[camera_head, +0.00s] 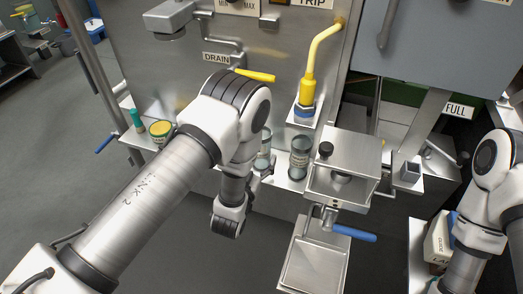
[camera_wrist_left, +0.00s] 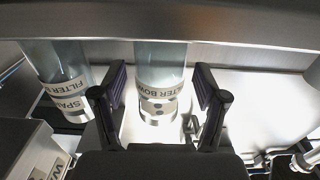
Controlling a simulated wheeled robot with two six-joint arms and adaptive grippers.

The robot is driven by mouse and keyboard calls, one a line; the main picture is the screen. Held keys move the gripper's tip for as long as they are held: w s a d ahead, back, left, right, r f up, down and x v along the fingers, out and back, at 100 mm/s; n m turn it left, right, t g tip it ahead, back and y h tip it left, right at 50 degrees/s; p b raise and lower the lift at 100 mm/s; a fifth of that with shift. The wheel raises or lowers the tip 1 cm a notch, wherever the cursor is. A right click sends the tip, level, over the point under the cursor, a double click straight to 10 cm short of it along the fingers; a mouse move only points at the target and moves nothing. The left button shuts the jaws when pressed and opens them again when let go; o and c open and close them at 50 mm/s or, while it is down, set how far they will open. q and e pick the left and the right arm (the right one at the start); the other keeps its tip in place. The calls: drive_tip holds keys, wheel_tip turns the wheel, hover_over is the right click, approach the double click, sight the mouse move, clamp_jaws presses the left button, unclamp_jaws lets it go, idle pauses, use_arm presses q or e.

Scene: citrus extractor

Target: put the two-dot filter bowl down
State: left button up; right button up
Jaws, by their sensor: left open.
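The two-dot filter bowl (camera_wrist_left: 158,105) is a clear cylinder with a pale label band and dark dots. In the left wrist view it stands upright between the fingers of my left gripper (camera_wrist_left: 161,103), which are apart with a visible gap on each side. In the head view my left gripper (camera_head: 264,174) is low at the shelf, partly hidden by its own wrist. Two clear bowls show beside it there, one partly hidden (camera_head: 263,153) and one in fuller view (camera_head: 300,158); their dots are too small to read. My right arm is at the right edge; its gripper is out of view.
A bowl labelled spare filter (camera_wrist_left: 65,95) stands close left in the wrist view. A yellow-topped container (camera_head: 161,131) and a green bottle (camera_head: 137,119) are farther left. A metal press with a blue handle (camera_head: 354,233) stands right of the bowls. A yellow pipe (camera_head: 316,57) rises behind.

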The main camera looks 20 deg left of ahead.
use_arm(q)
drive_tip(key=s+a+f+g+y, duration=0.1)
drive_tip(key=s+a+f+g, duration=0.2)
drive_tip(key=s+f+g, duration=0.3)
drive_tip(key=s+a+f+g, duration=0.3)
drive_tip(key=s+f, duration=0.3)
drive_tip(key=s, duration=0.3)
drive_tip(key=s+a+f+g, duration=0.1)
drive_tip(key=s+f+g, duration=0.2)
drive_tip(key=s+g, duration=0.6)
drive_tip(key=s, duration=0.9)
drive_tip(key=shift+a+f+n+h+p, duration=0.2)
drive_tip(key=shift+n+h+p, duration=0.1)
drive_tip(key=shift+n, duration=0.1)
drive_tip(key=shift+a, duration=0.1)
